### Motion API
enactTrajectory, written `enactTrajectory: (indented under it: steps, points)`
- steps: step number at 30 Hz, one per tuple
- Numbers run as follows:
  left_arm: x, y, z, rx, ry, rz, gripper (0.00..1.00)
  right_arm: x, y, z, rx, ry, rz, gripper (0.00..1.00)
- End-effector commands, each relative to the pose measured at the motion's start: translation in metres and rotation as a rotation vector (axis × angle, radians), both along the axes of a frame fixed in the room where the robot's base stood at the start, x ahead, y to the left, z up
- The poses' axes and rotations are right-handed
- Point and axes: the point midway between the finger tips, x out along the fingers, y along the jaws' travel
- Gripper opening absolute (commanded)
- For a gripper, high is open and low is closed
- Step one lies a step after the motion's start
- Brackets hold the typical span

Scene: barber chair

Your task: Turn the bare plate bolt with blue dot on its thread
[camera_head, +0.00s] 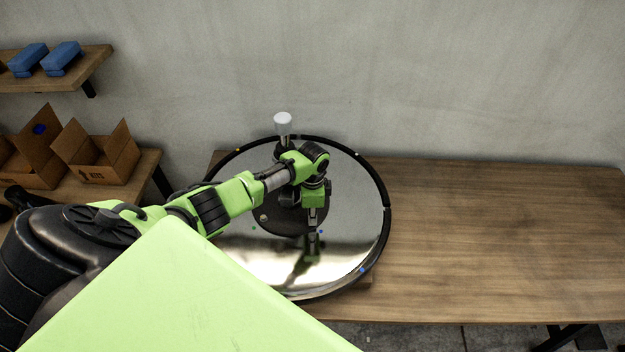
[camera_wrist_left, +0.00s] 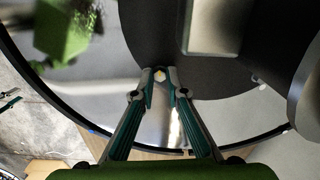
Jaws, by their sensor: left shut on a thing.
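The chair base is a round, mirror-like disc (camera_head: 350,215) with a dark rim, lying on the wooden table. A dark round plate (camera_head: 272,222) sits at its middle. My left gripper (camera_head: 313,231) points down at the plate's front right edge. In the left wrist view, its fingertips (camera_wrist_left: 161,76) are shut on a small pale-yellow bolt head (camera_wrist_left: 160,74) at the plate's edge. A small blue dot (camera_head: 321,231) shows beside the gripper. The bolt's thread is hidden. Another bolt (camera_head: 263,217) stands on the plate's left side. My right gripper is not in view.
A column with a white top (camera_head: 283,119) rises behind my arm. A green dot (camera_head: 254,228) lies on the disc. The wooden table (camera_head: 500,240) is bare to the right. Open cardboard boxes (camera_head: 97,153) stand at the left.

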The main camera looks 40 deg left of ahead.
Motion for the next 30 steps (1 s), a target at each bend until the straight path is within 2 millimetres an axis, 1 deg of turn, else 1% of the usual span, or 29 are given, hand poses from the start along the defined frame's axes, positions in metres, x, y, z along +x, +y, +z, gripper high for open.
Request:
enactTrajectory:
  steps: [3, 10, 26, 27, 28, 30]
  points:
    - [0.0013, 0.001, 0.0009, 0.001, -0.003, -0.06, 0.0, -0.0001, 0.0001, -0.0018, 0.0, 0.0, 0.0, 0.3]
    - [0.0015, 0.0009, 0.0014, 0.001, -0.003, -0.129, 0.0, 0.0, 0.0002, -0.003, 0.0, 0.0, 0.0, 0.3]
    - [0.0017, 0.0012, 0.0019, 0.001, -0.004, -0.148, 0.0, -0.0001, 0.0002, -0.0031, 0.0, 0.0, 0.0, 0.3]
    - [0.0018, 0.0012, 0.0019, 0.001, -0.004, -0.148, 0.24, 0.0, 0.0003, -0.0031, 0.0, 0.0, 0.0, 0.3]
    - [0.0017, 0.0012, 0.0019, 0.001, -0.004, -0.148, 0.3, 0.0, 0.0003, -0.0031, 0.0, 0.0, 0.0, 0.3]
    - [0.0015, 0.001, 0.0016, 0.001, -0.003, -0.147, 0.3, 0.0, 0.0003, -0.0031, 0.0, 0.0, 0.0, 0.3]
